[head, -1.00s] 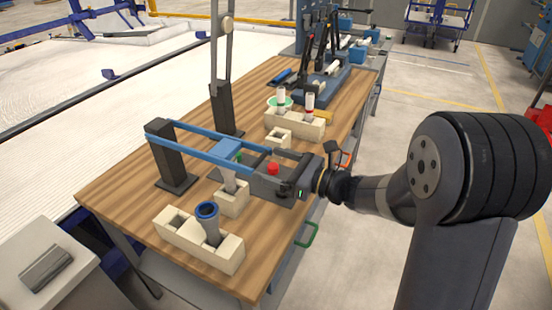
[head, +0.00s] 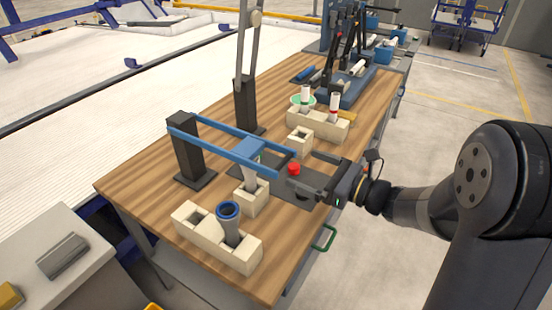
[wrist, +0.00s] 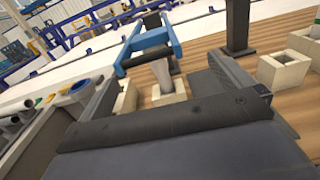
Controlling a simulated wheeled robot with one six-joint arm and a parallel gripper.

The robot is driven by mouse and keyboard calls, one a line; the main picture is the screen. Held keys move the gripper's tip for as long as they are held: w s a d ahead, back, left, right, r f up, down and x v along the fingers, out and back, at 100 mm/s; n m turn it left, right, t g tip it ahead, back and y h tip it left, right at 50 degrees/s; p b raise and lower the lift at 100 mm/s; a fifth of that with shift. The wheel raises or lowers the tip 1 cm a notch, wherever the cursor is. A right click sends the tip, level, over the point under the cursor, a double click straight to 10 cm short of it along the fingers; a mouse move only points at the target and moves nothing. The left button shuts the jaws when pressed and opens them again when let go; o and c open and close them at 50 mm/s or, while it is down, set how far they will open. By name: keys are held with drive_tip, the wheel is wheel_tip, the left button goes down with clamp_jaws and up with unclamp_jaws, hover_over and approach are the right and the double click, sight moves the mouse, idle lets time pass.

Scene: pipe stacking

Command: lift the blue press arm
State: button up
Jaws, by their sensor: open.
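The blue press arm (head: 222,142) has two parallel bars running from a black post (head: 189,150) to a blue block (head: 251,149). The block sits over the top of a grey pipe (head: 251,173) in a cream holder. The arm also shows ahead in the wrist view (wrist: 143,58). My gripper (head: 309,170) is open and empty, just right of the arm's free end. In the wrist view its dark fingers (wrist: 168,85) are spread wide, with the pipe and blue block beyond. No contact with the arm is visible.
A red knob (head: 293,169) shows by my fingers. A cream holder in front carries a blue-rimmed pipe (head: 229,222). A small empty cream block (head: 300,139) and a holder with two white pipes (head: 318,125) stand behind. A tall dark post (head: 246,105) rises nearby.

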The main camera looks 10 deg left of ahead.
drive_tip(key=v, duration=0.8)
drive_tip(key=shift+d+p, duration=0.2)
drive_tip(key=shift+p, duration=0.1)
idle(0.5)
drive_tip(key=shift+d, duration=0.1)
drive_tip(key=v, duration=1)
drive_tip(key=shift+d+b, duration=0.3)
drive_tip(key=shift+s+a, duration=0.1)
drive_tip(key=x, duration=1)
drive_tip(key=shift+a+p, duration=0.3)
drive_tip(key=shift+p, duration=0.1)
